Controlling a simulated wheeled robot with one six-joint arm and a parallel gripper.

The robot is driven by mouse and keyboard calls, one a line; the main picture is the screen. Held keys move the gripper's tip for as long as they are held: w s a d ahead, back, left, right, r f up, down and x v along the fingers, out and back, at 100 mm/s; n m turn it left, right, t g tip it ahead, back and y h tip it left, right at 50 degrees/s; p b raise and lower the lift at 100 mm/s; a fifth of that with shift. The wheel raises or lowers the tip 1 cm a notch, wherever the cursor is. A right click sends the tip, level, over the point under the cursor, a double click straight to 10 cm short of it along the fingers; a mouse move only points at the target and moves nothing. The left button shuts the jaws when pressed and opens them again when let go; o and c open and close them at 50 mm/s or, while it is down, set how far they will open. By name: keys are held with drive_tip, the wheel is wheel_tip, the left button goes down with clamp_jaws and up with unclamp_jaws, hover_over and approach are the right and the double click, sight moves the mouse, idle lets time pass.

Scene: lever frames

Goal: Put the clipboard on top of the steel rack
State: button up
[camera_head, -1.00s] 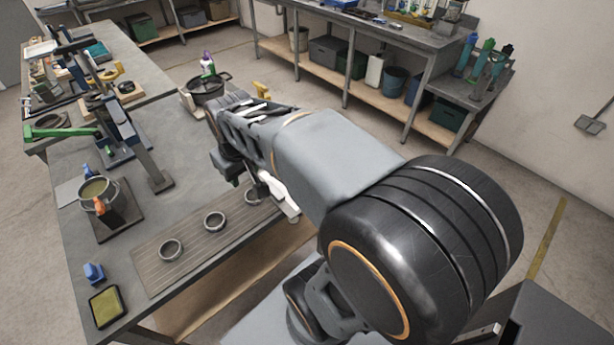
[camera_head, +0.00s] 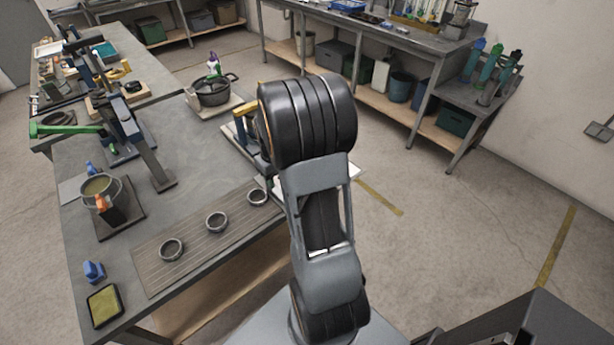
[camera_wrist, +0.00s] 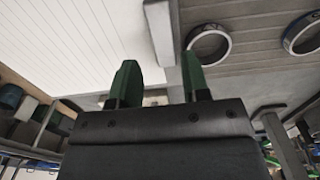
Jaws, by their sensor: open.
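A white, flat board, which looks like the clipboard (camera_head: 353,170), shows on both sides of my arm at the bench's right edge in the head view. It seems to stick out past that edge. Its middle is hidden by my arm. In the wrist view, a large white lined surface (camera_wrist: 75,35) at the upper left looks like its sheet. My gripper (camera_wrist: 159,80) has two green fingers spread apart with nothing clearly between them, close to this surface. In the head view the gripper is hidden behind my arm. I cannot surely pick out the steel rack.
Several metal rings (camera_head: 216,221) sit on a slatted mat (camera_head: 150,262) near the bench edge. A black pot (camera_head: 212,92) and a yellow-handled tool (camera_head: 244,118) are beyond. A back workbench (camera_head: 400,38) holds bins below. The floor to the right is largely clear.

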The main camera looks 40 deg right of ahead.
drive_tip(key=shift+w+a+f+p, duration=0.1)
drive_tip(key=shift+f+p, duration=0.15)
drive_tip(key=shift+f, duration=1.2)
drive_tip(key=shift+a+f+p, duration=0.1)
drive_tip(key=shift+f+p, duration=0.1)
drive_tip(key=shift+f, duration=1.2)
drive_tip(key=shift+c, duration=0.2)
clamp_jaws()
